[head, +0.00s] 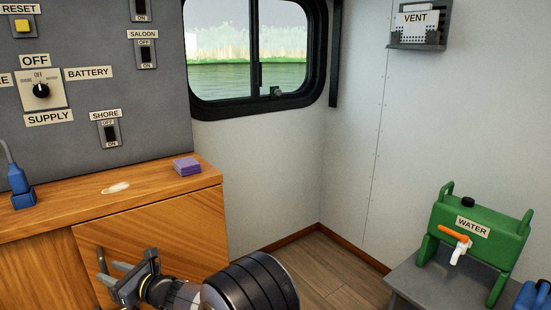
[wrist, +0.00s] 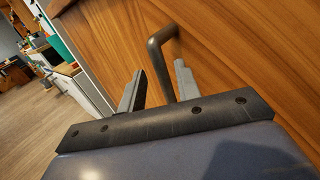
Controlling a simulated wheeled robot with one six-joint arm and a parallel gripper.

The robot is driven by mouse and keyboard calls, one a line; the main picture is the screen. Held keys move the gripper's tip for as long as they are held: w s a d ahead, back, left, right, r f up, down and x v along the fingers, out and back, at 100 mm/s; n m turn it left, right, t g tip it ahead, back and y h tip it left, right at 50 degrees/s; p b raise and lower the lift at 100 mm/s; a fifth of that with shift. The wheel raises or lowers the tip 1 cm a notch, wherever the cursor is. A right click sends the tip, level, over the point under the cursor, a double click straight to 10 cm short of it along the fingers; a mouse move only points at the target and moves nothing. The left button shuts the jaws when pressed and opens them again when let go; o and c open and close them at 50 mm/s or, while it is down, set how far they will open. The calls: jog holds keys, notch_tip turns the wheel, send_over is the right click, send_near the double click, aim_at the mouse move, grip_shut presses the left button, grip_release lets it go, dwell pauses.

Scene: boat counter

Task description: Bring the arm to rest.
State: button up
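My gripper (head: 107,272) is at the front of the wooden cabinet, low in the head view. In the wrist view my gripper (wrist: 159,68) has its two fingers apart. The bent grey metal handle (wrist: 161,55) of the cabinet door shows between the fingers there. I cannot tell whether either finger touches the handle. In the head view the handle (head: 101,260) is just beyond the fingertips and partly hidden. The wooden door (head: 170,235) looks closed, flush with the cabinet front. My arm reaches in from the bottom edge of the head view.
A purple sponge-like block (head: 187,166) and a pale smear (head: 116,188) are on the wooden counter (head: 60,213). A blue plug (head: 19,187) stands at the left. A green water container (head: 476,235) sits on a grey stand at right. The floor (head: 322,268) between is clear.

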aim_at(105, 270)
jog(key=x, duration=0.3)
jog(key=shift+a, duration=0.1)
jog(key=shift+s+d+g+p, duration=0.3)
jog(key=shift+s+d, duration=0.2)
jog(key=shift+d, duration=0.05)
